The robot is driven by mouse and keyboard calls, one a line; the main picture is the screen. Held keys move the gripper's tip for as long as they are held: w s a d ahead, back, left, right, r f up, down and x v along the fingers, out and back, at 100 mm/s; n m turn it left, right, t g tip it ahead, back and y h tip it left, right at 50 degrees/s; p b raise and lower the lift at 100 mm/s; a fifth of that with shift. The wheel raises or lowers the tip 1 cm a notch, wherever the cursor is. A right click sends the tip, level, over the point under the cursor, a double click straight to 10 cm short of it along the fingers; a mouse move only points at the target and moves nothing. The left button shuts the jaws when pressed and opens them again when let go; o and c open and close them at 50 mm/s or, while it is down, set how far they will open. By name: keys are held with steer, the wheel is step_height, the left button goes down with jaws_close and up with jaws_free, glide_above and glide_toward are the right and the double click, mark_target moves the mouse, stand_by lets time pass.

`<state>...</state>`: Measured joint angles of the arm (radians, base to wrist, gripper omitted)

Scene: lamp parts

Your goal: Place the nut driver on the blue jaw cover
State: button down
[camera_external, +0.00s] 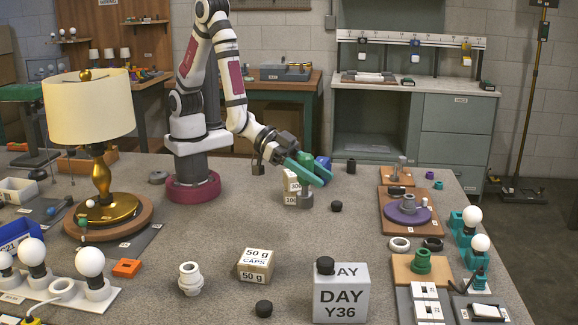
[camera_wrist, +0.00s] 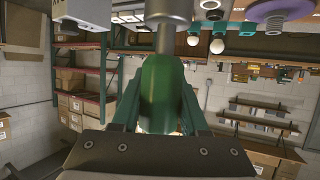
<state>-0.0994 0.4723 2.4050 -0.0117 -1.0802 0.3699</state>
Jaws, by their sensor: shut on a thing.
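My gripper (camera_external: 312,174) is above the middle of the table, its teal fingers shut on the nut driver (camera_wrist: 160,95). In the wrist view the nut driver has a green handle between the fingers and a grey metal shaft with a wider end at the top of the picture. In the external view its grey end (camera_external: 307,200) shows below the fingers, pointing down. A small blue piece (camera_external: 322,161) shows just behind the fingers, partly hidden; I cannot tell whether it is the blue jaw cover. No other jaw cover is clearly recognizable.
Stacked 100 weight boxes (camera_external: 290,186) stand close beside the gripper. A small black knob (camera_external: 336,206) lies to the right. A caps box (camera_external: 256,265) and a large DAY box (camera_external: 341,295) stand in front. A purple disc (camera_external: 390,217) is right; a lamp (camera_external: 90,110) stands left.

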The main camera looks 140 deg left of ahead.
steer(key=s+a+r+n+g+y, duration=0.4)
steer(key=s+a+n+g, duration=0.15)
steer(key=a, duration=0.45)
steer(key=s+a+r+n+g+y, duration=0.35)
steer(key=s+a+n, duration=0.3)
steer(key=a, duration=0.25)
steer(key=s+a+n+g, duration=0.2)
steer(key=s+n+g, duration=0.3)
steer(key=s+g, duration=0.45)
steer(key=shift+t+y, duration=0.25)
steer(key=shift+t, duration=0.6)
steer(key=s+a+f, duration=0.6)
steer(key=f, duration=0.1)
steer(key=s+a+f, duration=0.3)
steer(key=f, duration=0.1)
steer(key=shift+a, duration=0.1)
steer(key=shift+f, duration=0.25)
